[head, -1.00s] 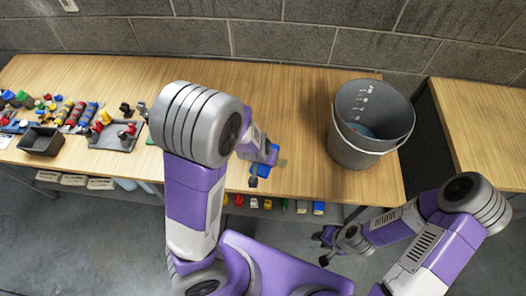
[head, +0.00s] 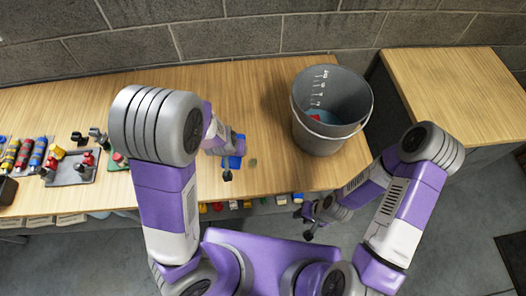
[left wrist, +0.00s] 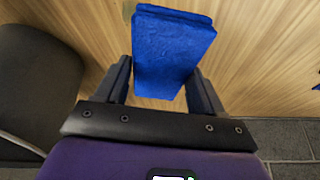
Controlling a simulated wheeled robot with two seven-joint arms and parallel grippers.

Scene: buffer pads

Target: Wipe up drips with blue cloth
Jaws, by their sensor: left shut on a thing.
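The folded blue cloth (head: 238,161) is in my left gripper (head: 229,170), low over or on the wooden table near its front edge; I cannot tell if it touches. In the left wrist view the cloth (left wrist: 172,50) sits between the two dark fingers. A small dull greenish drip spot (head: 253,162) lies on the table just right of the cloth. The spot (left wrist: 129,10) also shows beside the cloth's end in the left wrist view. My right gripper (head: 309,222) is empty, its fingers apart, in front of the table's edge.
A grey bucket (head: 309,132) with blue and red inside stands right of the cloth. A dark tray (head: 72,172) and colourful small items lie at the left. A second table (head: 455,85) stands right beyond a gap. Bare wood surrounds the cloth.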

